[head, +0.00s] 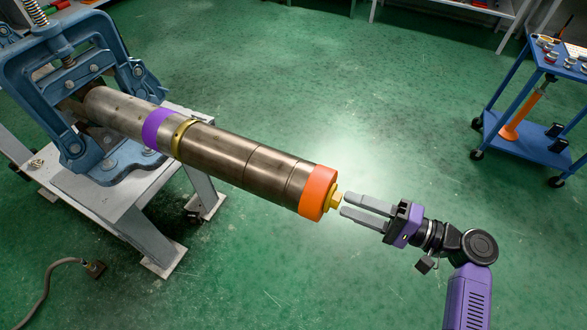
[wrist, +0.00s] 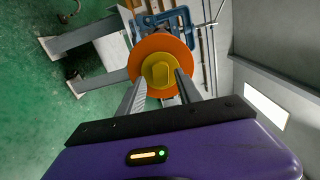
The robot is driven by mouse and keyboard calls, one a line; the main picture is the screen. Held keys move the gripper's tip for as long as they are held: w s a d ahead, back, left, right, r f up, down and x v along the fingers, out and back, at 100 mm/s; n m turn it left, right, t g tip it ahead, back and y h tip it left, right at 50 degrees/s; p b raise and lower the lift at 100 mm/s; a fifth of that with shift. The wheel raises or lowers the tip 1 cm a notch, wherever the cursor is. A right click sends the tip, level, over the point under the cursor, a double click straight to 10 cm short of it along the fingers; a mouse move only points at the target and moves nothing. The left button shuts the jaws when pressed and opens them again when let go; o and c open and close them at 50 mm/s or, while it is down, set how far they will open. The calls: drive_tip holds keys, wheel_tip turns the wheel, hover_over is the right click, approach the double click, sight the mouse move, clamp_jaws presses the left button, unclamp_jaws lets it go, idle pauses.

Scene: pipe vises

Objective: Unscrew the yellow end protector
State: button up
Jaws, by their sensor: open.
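The yellow end protector (head: 337,200) sits in the orange-banded end (head: 317,192) of a long steel pipe (head: 235,158). In the wrist view the yellow protector (wrist: 161,72) shows as a disc with a raised knob, inside the orange ring (wrist: 138,63). My gripper (head: 344,204) is open, with its fingertips right at the protector's knob. In the wrist view the two fingers (wrist: 160,82) stand to the left and right of the knob's lower part. I cannot tell whether they touch it.
The pipe is held in a blue vise (head: 110,100) on a grey stand (head: 150,205). It carries a purple band (head: 157,128) and a brass-coloured ring (head: 181,138). A blue cart (head: 530,140) stands at the right. The green floor around my arm is clear.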

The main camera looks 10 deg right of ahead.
drive_tip(key=shift+f+m, duration=0.1)
drive_tip(key=shift+m, duration=0.3)
drive_tip(key=shift+a, duration=0.1)
drive_tip(key=shift+x, duration=1.05)
drive_tip(key=shift+p, duration=0.3)
clamp_jaws()
drive_tip(key=shift+b, duration=0.3)
